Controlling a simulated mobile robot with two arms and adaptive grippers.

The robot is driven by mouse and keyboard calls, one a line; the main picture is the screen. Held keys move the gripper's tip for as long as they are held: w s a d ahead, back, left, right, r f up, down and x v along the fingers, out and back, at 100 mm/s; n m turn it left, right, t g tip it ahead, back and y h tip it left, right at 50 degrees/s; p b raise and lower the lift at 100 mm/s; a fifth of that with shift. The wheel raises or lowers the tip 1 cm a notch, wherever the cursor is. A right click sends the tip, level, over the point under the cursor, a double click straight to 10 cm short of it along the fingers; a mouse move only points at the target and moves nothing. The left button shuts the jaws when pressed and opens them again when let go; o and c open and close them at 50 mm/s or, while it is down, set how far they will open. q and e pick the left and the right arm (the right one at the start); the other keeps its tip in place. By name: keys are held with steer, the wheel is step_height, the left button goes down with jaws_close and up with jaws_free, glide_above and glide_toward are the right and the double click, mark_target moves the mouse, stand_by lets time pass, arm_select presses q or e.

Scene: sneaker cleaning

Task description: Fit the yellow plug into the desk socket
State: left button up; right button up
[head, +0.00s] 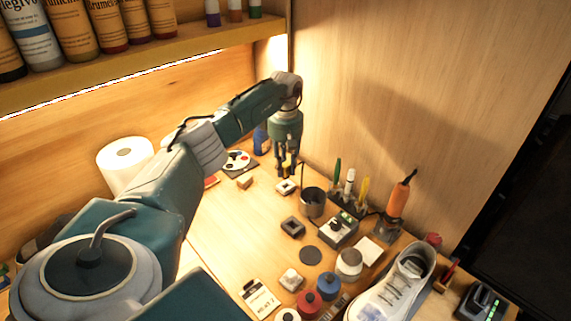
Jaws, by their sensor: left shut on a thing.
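My left arm reaches across from the left. Its gripper (287,167) points down over the far part of the desk and is shut on the small yellow plug (285,161), which shows only in part between the fingers. Just below the fingertips is a small white block with a dark top (287,187), which looks like the desk socket. I cannot tell whether the plug touches it. My right gripper is not in view.
A dark metal cup (312,202) stands close to the right of the gripper. Pens, an orange-handled tool (399,197), a grey control box (338,231), jars and a white sneaker (392,288) fill the right side. A white paper roll (125,163) stands at left, below a bottle shelf (150,52).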

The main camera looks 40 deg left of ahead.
mark_target(285, 179)
arm_select(q)
steer(key=shift+f+b, duration=0.45)
steer(key=shift+f, duration=0.6)
steer(key=shift+f+b, duration=0.9)
steer(key=shift+f, duration=0.45)
stand_by(0.7)
steer(key=o, duration=1.2)
steer(key=shift+c, duration=0.2)
step_height(285, 179, up, 12)
steer(key=shift+r, duration=0.1)
